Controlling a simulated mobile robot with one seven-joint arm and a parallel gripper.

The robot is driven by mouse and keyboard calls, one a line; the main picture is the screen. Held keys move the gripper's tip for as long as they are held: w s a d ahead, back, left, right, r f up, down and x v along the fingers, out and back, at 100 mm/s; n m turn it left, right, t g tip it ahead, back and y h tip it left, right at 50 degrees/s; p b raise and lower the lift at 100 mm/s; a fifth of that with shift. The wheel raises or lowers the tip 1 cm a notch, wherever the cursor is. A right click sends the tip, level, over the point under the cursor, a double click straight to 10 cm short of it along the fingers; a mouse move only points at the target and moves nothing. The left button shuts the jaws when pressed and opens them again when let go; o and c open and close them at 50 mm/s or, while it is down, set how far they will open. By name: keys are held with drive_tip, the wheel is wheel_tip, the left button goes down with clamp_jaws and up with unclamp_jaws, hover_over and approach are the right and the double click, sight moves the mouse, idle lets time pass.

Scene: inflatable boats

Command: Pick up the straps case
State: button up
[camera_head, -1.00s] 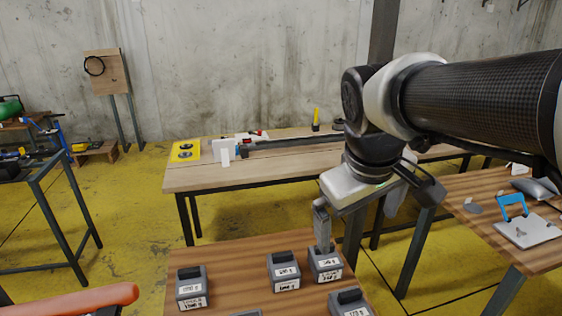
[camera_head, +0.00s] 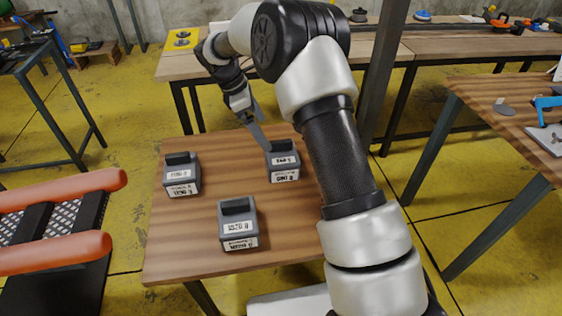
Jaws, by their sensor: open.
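Three dark grey cases with black handles and white labels show on the brown wooden table (camera_head: 215,274). One case (camera_head: 284,165) is at the back beside my arm, another case (camera_head: 181,180) is at the left, and a third case (camera_head: 238,230) is nearer the front. The label print is too small to tell which one is the straps case. My gripper (camera_head: 264,142) points down at the handle of the back case. It is open, its fingers seen nearly edge-on. I cannot tell whether they touch or straddle the handle. My arm hides the table's right part.
An inflatable boat with orange tubes (camera_head: 60,255) lies at the left of the table. A workbench (camera_head: 425,42) stands behind, and another table (camera_head: 510,120) with tools is at the right. The table's middle, between the cases, is clear.

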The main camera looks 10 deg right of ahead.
sight(278, 153)
drive_tip(key=b+x, duration=0.1)
drive_tip(key=x, duration=0.9)
drive_tip(key=shift+b, duration=0.4)
drive_tip(key=b+x, duration=0.1)
drive_tip(key=x, duration=0.4)
drive_tip(key=shift+s+d, duration=0.1)
drive_tip(key=shift+s, duration=0.05)
drive_tip(key=shift+r, duration=0.15)
drive_tip(key=c, duration=1.3)
